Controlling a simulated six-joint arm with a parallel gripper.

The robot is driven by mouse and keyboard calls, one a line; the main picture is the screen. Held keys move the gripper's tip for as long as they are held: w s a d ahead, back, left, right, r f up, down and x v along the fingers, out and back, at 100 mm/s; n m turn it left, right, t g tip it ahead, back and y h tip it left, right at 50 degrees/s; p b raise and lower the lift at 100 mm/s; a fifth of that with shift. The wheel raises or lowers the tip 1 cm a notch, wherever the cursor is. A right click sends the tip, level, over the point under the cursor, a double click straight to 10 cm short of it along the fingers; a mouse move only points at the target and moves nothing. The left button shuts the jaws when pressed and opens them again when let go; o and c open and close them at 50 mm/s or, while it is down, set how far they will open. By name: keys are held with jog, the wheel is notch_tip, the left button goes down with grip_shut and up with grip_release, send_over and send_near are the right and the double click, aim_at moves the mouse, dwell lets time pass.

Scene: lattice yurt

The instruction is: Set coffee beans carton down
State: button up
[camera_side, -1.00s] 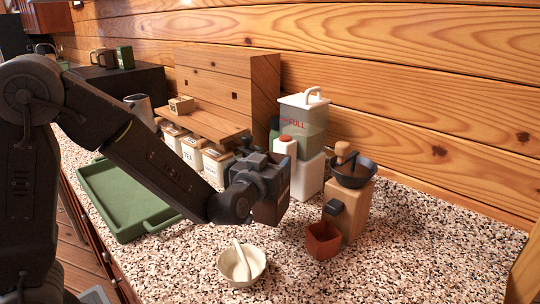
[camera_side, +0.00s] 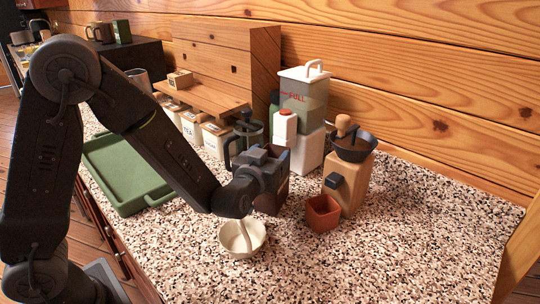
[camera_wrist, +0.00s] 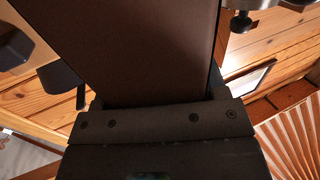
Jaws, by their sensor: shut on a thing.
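My gripper (camera_side: 264,172) is shut on a dark brown carton (camera_side: 271,203), the coffee beans carton, and holds it roughly upright over the speckled counter (camera_side: 310,262). The gripper and wrist hide much of the carton in the side view. I cannot tell if its base touches the counter. It stands behind the cream bowl and left of the wooden grinder. In the wrist view the carton's plain brown face (camera_wrist: 150,50) fills the middle, up against the gripper body (camera_wrist: 155,125). The fingertips are mostly hidden.
A cream bowl (camera_side: 255,244) with a spoon is in front. A wooden grinder (camera_side: 353,182) and terracotta cup (camera_side: 322,213) stand right. A white dispenser (camera_side: 309,150) and French press (camera_side: 246,128) are close behind. A green tray (camera_side: 122,178) lies left. The right counter is clear.

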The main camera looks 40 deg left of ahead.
jog(key=shift+f, duration=0.3)
jog(key=o, duration=1.3)
jog(key=shift+f, duration=0.1)
jog(key=r, duration=0.5)
jog(key=shift+s+a, duration=0.1)
jog(key=shift+a, duration=0.15)
jog(key=s+a+r, duration=0.1)
jog(key=a+r, duration=0.1)
jog(key=a, duration=0.1)
jog(key=s+a+r, duration=0.2)
jog(key=a, duration=0.1)
jog(key=s+a+r, duration=0.1)
jog(key=a+r, duration=0.1)
jog(key=a, duration=0.2)
jog(key=shift+s+a, duration=0.1)
jog(key=shift+s, duration=0.15)
jog(key=shift+r, duration=0.1)
jog(key=s+d+f+m+g+h, duration=0.1)
jog(key=s+d+g+h, duration=0.1)
jog(key=s, duration=0.5)
jog(key=s+d+f+m+g+h, duration=0.1)
jog(key=s+d+g, duration=0.3)
jog(key=s, duration=0.4)
jog(key=s+d+f+m+g+h, duration=0.2)
jog(key=s+d+f+g+h, duration=0.1)
jog(key=s+g, duration=0.2)
jog(key=shift+s+d, duration=0.25)
jog(key=shift+s, duration=0.9)
